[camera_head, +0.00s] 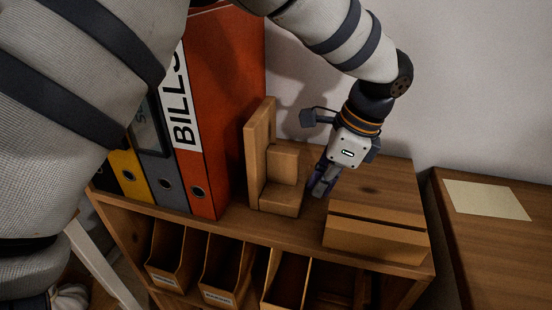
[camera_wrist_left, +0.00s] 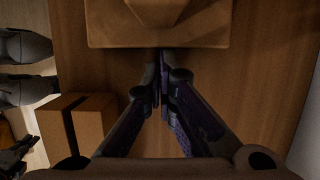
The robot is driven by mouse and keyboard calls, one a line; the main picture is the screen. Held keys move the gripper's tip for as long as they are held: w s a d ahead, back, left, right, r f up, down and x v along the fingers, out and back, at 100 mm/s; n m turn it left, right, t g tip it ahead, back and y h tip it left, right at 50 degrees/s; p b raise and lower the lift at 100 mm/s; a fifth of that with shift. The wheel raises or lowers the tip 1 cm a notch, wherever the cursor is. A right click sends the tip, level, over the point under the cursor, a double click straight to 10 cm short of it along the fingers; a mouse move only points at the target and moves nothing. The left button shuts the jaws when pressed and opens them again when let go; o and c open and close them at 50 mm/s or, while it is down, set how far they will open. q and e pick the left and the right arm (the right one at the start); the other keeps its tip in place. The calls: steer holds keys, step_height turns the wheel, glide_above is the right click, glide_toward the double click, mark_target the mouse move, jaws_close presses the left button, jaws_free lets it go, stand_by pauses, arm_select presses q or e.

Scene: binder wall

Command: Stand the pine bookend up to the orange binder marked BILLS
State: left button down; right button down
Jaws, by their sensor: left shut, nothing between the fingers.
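The pine bookend (camera_head: 281,193) stands upright on the shelf top, right of the orange BILLS binder (camera_head: 222,110). Its tall panel faces the binder; a narrow gap seems to show, but contact low down is hard to judge. My left gripper (camera_head: 322,188) is low on the bookend's right side, shut and empty. In the left wrist view the closed fingertips (camera_wrist_left: 160,58) are at the edge of the bookend (camera_wrist_left: 160,38); I cannot tell if they touch it.
A wooden box (camera_head: 376,238) stands on the shelf top just right of my gripper. Grey (camera_head: 165,175) and yellow (camera_head: 130,175) binders stand left of the orange one. Magazine files (camera_head: 222,275) fill the shelf below. A wooden desk (camera_head: 490,250) and wall lie to the right.

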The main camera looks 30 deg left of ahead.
mark_target(298, 183)
arm_select(q)
steer(key=shift+s+a, duration=0.3)
steer(key=shift+a, duration=0.7)
steer(key=shift+s+a, duration=0.3)
steer(key=shift+a, duration=0.65)
steer(key=shift+w+d, duration=0.25)
steer(key=shift+d, duration=0.4)
steer(key=shift+w+d, duration=0.25)
steer(key=shift+d, duration=0.7)
steer(key=shift+w+d, duration=0.25)
steer(key=shift+d, duration=0.65)
step_height(298, 183, up, 10)
steer(key=shift+p, duration=0.3)
